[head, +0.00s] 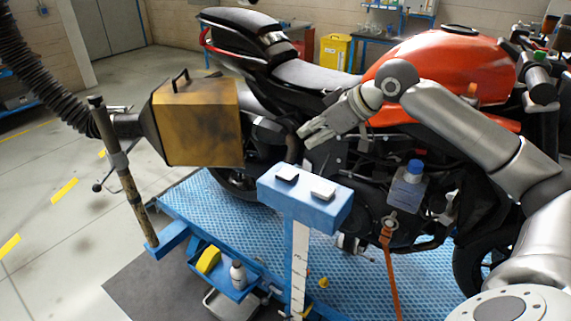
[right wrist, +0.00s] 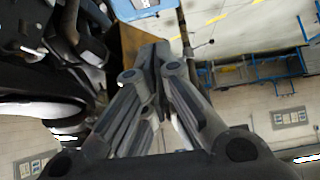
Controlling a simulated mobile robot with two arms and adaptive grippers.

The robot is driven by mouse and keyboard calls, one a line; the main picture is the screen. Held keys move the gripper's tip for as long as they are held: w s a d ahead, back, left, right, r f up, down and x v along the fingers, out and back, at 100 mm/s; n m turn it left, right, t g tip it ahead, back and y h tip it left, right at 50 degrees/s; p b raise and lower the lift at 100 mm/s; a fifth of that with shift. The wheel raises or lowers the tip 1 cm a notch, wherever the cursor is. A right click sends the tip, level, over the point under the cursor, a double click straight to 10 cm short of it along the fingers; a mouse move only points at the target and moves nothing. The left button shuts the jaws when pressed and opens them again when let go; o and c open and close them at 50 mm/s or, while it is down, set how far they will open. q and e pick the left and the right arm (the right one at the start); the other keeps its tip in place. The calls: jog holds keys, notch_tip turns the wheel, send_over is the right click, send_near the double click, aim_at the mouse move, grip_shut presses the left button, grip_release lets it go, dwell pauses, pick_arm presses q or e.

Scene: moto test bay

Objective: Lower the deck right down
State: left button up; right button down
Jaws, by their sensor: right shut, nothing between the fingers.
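The blue lift deck (head: 355,262), with a patterned top, lies under a red motorcycle (head: 430,65). A blue control box (head: 310,205) stands on a post with a scale at the deck's near side. My right gripper (head: 306,138) is shut and empty, above and behind the box, in front of the motorcycle's side, apart from both rockers. The right wrist view shows its closed fingers (right wrist: 155,50) and part of the blue box (right wrist: 143,8) beyond. My left gripper is out of view.
A yellow-brown exhaust hood (head: 196,122) on a black hose stands left of the box. A blue tray (head: 225,275) holds a white bottle (head: 238,274) and a yellow item. A blue-capped bottle (head: 408,187) shows by the engine. An orange strap (head: 390,270) hangs below. Floor at left is clear.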

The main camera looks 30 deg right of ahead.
jog(key=p, duration=0.4)
send_over(285, 176)
notch_tip(285, 176, down, 7)
jog(key=shift+w+a+f, duration=0.1)
jog(key=shift+a, duration=0.05)
notch_tip(285, 176, down, 3)
jog(key=shift+r+p, duration=0.2)
jog(key=shift+p, duration=0.1)
jog(key=shift+s+f, duration=0.25)
jog(key=shift+f, duration=0.4)
jog(key=shift+w, duration=0.1)
